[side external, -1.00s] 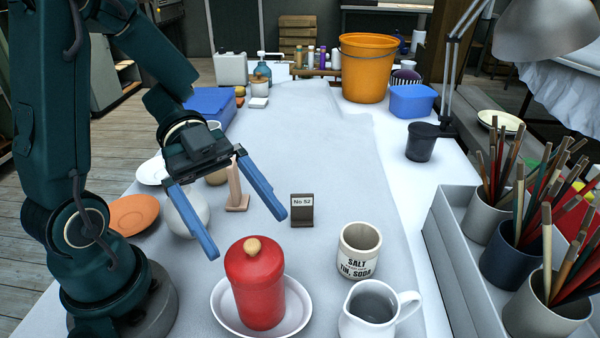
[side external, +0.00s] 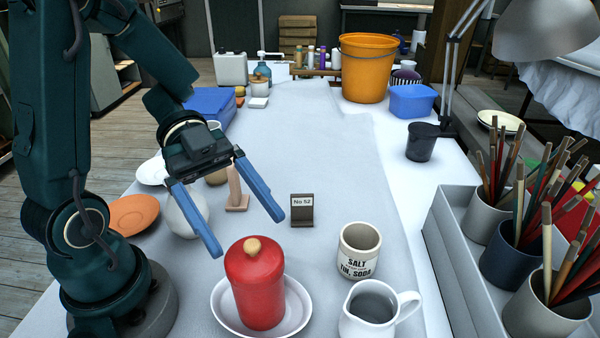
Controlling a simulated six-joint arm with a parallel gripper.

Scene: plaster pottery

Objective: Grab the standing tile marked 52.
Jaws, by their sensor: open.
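The tile marked "No 52" (side external: 302,212) is a small dark brown upright piece with a pale label near its top. It stands on the grey cloth near the middle of the side external view. My gripper (side external: 250,238) has two long blue fingers spread wide apart, with nothing between them. It hangs to the left of the tile. The right fingertip appears close to the tile's left side in the picture; whether they touch I cannot tell. The tile is not hidden.
A red lidded jar (side external: 258,285) on a white dish stands in front. A salt crock (side external: 358,252) and a white jug (side external: 370,315) are at front right. A pinkish stand (side external: 236,192) and a pale round pot (side external: 187,215) sit behind the fingers. Cloth beyond the tile is clear.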

